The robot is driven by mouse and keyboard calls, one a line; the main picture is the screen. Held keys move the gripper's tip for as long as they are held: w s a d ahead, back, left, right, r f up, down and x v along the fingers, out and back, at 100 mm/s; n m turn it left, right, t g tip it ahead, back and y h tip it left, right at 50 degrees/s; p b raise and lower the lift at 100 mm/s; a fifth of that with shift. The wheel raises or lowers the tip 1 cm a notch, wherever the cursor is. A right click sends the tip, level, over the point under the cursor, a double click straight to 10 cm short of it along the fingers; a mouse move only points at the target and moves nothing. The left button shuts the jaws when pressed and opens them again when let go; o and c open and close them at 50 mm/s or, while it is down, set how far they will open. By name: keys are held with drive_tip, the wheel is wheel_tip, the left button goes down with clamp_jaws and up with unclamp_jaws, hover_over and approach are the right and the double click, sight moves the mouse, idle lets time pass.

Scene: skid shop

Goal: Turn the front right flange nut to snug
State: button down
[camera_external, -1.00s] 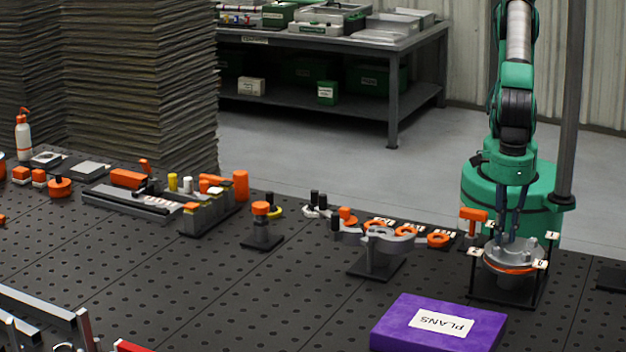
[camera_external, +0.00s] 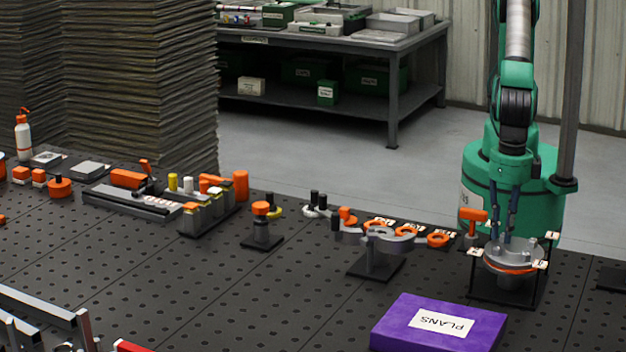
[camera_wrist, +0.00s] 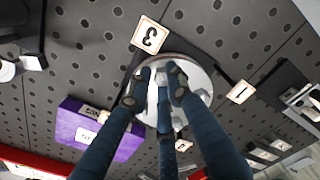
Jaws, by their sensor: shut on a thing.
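The round grey flange (camera_external: 513,257) with an orange ring under its rim sits on a dark stand with small number tags around it. In the wrist view the flange (camera_wrist: 203,80) lies under my fingers, between a tag marked 3 (camera_wrist: 150,35) and a tag marked 1 (camera_wrist: 241,91). My gripper (camera_external: 504,239) points down at the left part of the flange. In the wrist view my gripper (camera_wrist: 158,82) has its dark blue fingers closed in around a small thing on the flange. It appears to be a flange nut, mostly hidden by the fingers; which one I cannot tell.
An orange-handled tool (camera_external: 473,217) stands close left of the flange. A purple PLANS box (camera_external: 440,322) lies in front. A grey holder (camera_external: 374,262) and orange rings (camera_external: 438,240) are further left. A dark post (camera_external: 569,120) rises at right behind the bench.

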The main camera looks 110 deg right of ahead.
drive_tip(key=shift+m, duration=0.5)
drive_tip(key=shift+d, duration=0.1)
drive_tip(key=c, duration=1.6)
unclamp_jaws()
drive_tip(key=shift+d, duration=0.1)
drive_tip(key=shift+c, duration=0.2)
drive_tip(key=shift+r, duration=0.1)
drive_tip(key=shift+r, duration=3.9)
